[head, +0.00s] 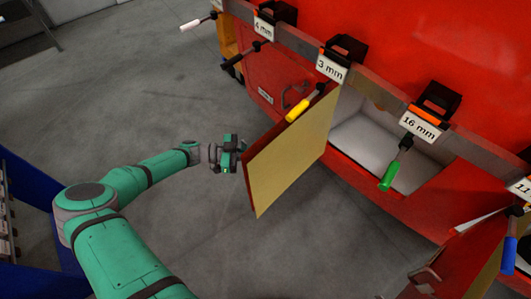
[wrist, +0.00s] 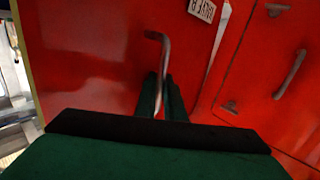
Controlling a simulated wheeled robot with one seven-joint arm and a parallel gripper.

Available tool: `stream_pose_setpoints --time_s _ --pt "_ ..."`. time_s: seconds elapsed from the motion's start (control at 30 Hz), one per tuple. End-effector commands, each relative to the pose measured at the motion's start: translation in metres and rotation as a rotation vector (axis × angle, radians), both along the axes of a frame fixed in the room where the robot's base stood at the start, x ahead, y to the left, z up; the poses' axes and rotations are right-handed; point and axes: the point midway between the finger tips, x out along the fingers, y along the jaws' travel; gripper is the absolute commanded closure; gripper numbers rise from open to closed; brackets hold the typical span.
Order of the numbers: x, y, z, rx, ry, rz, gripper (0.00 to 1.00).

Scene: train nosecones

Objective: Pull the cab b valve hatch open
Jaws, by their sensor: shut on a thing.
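The hatch (head: 290,155) stands swung out from the red nosecone, its tan inner face towards the head view and an open compartment (head: 375,150) behind it. In the wrist view its red outer face (wrist: 85,60) fills the left and middle. A bent metal handle (wrist: 156,38) is on that face. My gripper (wrist: 161,92) is shut on this handle, with green fingers on both sides of the bar. In the head view my gripper (head: 230,158) is at the outer side of the hatch; the handle is hidden there. A label (wrist: 203,8) near the hatch's edge is too tilted to read.
Another closed red hatch (head: 272,82) is left of the open one. A rail above carries size signs (head: 331,69) and hanging screwdrivers, one yellow (head: 298,110), one green (head: 390,176). A blue frame (head: 35,225) is at left. The grey floor (head: 150,90) between is clear.

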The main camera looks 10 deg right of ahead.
Motion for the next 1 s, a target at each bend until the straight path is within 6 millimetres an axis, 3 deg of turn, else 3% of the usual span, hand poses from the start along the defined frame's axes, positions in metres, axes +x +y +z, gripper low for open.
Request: stream_pose_setpoints --time_s 0.13,0.23,0.67,1.0 --pt "-0.001 0.001 -0.002 0.002 0.002 0.001 1.00" --pt "-0.001 0.001 -0.002 0.002 0.002 0.002 0.72" --pt "0.001 0.008 -0.001 0.003 0.000 0.004 0.72" --pt "0.006 0.067 0.000 0.003 0.000 0.005 0.72"
